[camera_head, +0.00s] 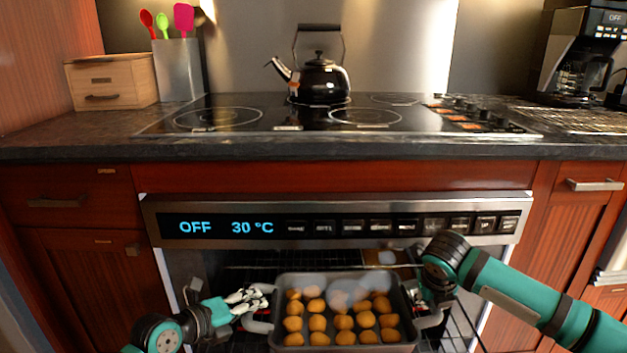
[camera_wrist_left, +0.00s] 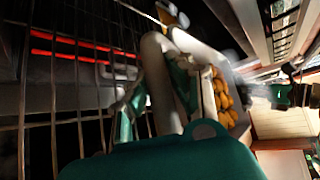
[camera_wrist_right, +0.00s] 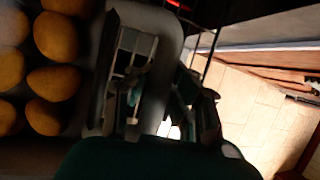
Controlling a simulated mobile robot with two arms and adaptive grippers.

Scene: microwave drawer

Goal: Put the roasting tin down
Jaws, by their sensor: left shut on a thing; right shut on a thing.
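The grey roasting tin (camera_head: 277,308) holds several round golden-brown food pieces (camera_head: 343,322). It is at the open oven front, low in the head view. My left gripper (camera_head: 262,297) is shut on the tin's left handle, which shows in the left wrist view (camera_wrist_left: 158,85). My right gripper (camera_head: 425,298) is shut on the right side handle, seen in the right wrist view (camera_wrist_right: 165,35). The tin looks about level. Wire rack (camera_head: 450,335) bars show around it. I cannot tell whether the tin touches the rack.
The oven's control panel (camera_head: 340,226) reads OFF and 30 °C, above the opening. Red heating bars (camera_wrist_left: 85,54) show beyond the rack. A black kettle (camera_head: 319,82) stands on the hob, with a wooden box (camera_head: 110,82) to the left and a coffee machine (camera_head: 580,60) to the right.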

